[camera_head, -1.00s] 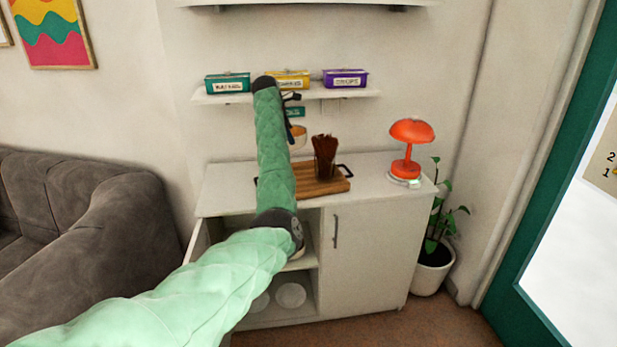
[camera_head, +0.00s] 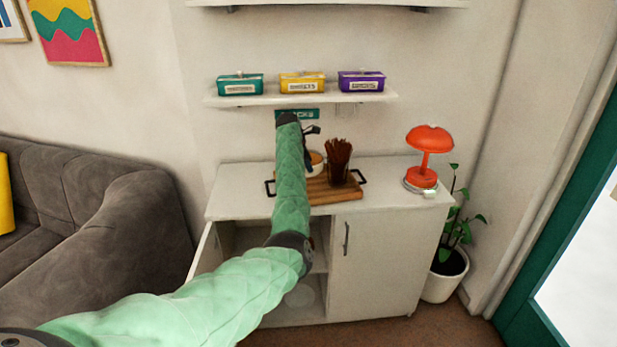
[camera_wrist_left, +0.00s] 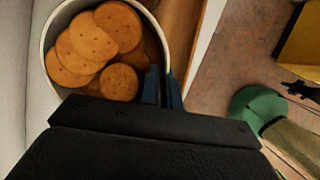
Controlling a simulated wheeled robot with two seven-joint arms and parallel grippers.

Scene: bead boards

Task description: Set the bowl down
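The white bowl (camera_head: 317,171) holds several round biscuits and sits at the left part of the wooden tray in the head view, left of a glass of brown sticks. It looks level. Whether its base touches the tray is hidden. My left gripper (camera_head: 310,158) reaches it from above, with the arm partly in front. In the left wrist view, its two dark fingers (camera_wrist_left: 162,88) are shut on the rim of the bowl (camera_wrist_left: 47,60), one on each side of the wall. My right gripper is out of view.
The wooden tray (camera_head: 337,195) with dark handles lies on the white cabinet (camera_head: 385,190). The glass of sticks (camera_head: 338,165) stands close right of the bowl. An orange lamp (camera_head: 427,150) stands further right. A shelf (camera_head: 300,97) with three boxes hangs above.

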